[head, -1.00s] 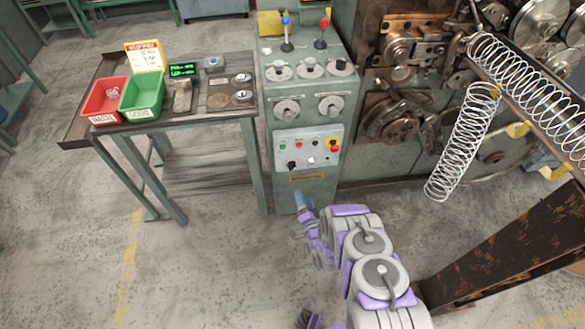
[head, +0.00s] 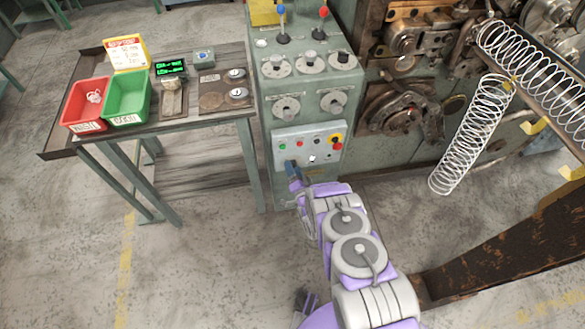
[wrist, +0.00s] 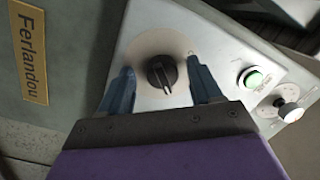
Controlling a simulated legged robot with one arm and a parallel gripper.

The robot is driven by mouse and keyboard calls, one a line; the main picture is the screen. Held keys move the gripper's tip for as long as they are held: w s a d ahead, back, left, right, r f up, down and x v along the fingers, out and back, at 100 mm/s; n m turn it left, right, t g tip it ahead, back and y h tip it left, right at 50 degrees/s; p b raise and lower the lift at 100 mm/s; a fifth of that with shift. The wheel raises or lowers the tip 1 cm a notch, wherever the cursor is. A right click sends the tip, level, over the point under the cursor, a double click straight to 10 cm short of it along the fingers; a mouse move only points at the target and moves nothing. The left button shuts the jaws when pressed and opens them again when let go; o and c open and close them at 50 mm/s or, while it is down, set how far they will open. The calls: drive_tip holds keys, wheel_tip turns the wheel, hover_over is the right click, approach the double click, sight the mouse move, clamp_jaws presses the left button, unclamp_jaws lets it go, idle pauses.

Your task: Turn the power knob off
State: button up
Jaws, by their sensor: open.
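The black power knob (wrist: 162,73) shows in the wrist view on a round pale plate on the light panel. My gripper (wrist: 160,88) is open, with one blue finger on each side of the knob. A gap shows between the knob and each finger, so it is not gripped. In the head view my gripper (head: 293,172) is at the lower left of the control panel (head: 323,133), and it hides the knob there. I cannot tell how deep the fingers reach around the knob.
The green cabinet (head: 300,95) carries dials and levers. A table (head: 185,125) with red and green bins stands left. A coil spring (head: 470,135) hangs right.

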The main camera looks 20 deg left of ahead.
drive_tip(key=shift+a, duration=0.2)
drive_tip(key=shift+d, duration=0.3)
drive_tip(key=c, duration=0.6)
drive_tip(key=shift+s, duration=0.1)
drive_tip(key=c, duration=0.4)
drive_tip(key=shift+c, duration=0.2)
drive_tip(key=shift+n, duration=0.3)
drive_tip(key=shift+n+h+p, duration=0.55)
drive_tip(key=shift+n+p, duration=0.2)
drive_tip(key=shift+n, duration=3.25)
drive_tip(key=shift+n+h+p, duration=0.55)
drive_tip(key=shift+n+p, duration=0.2)
drive_tip(key=shift+n, duration=3.25)
